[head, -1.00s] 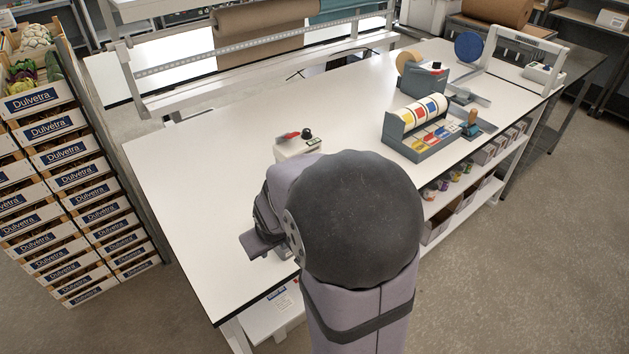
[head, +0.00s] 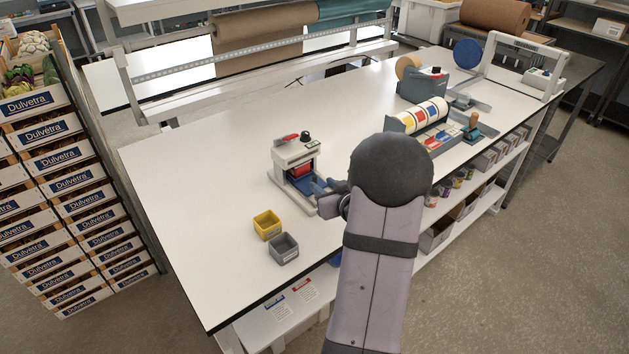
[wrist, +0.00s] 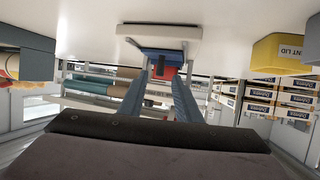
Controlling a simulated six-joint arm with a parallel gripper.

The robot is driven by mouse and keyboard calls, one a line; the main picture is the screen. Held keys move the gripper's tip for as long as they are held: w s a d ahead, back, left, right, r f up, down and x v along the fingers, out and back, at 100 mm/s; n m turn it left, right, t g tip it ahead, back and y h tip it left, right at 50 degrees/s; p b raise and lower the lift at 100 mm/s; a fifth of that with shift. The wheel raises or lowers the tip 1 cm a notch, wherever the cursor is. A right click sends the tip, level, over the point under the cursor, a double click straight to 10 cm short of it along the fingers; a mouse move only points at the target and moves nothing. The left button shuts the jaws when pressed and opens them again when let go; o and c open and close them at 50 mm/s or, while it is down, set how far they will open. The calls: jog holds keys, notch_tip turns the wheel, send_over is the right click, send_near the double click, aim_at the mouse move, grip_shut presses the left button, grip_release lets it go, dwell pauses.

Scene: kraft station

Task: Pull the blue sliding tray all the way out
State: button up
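The small white press (head: 296,152) stands on the white table in the head view, with a red part in its opening. The blue sliding tray (head: 305,185) lies low at its front, partly hidden by my gripper (head: 328,188). In the wrist view, which looks upside down, the blue tray (wrist: 160,56) is straight ahead, beside the red part (wrist: 166,73). My gripper's two fingers (wrist: 162,88) reach toward it, spread apart with a gap between them. I cannot tell whether they touch the tray.
A yellow bin (head: 267,224) and a grey bin (head: 284,247) stand near the press, toward the table's front edge. A label roll dispenser (head: 420,118) stands farther right. The table's left part is clear.

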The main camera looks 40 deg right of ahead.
aim_at(315, 180)
jog(key=shift+p+x, duration=1)
jog(key=shift+x, duration=2.65)
jog(key=shift+a, duration=0.1)
grip_shut()
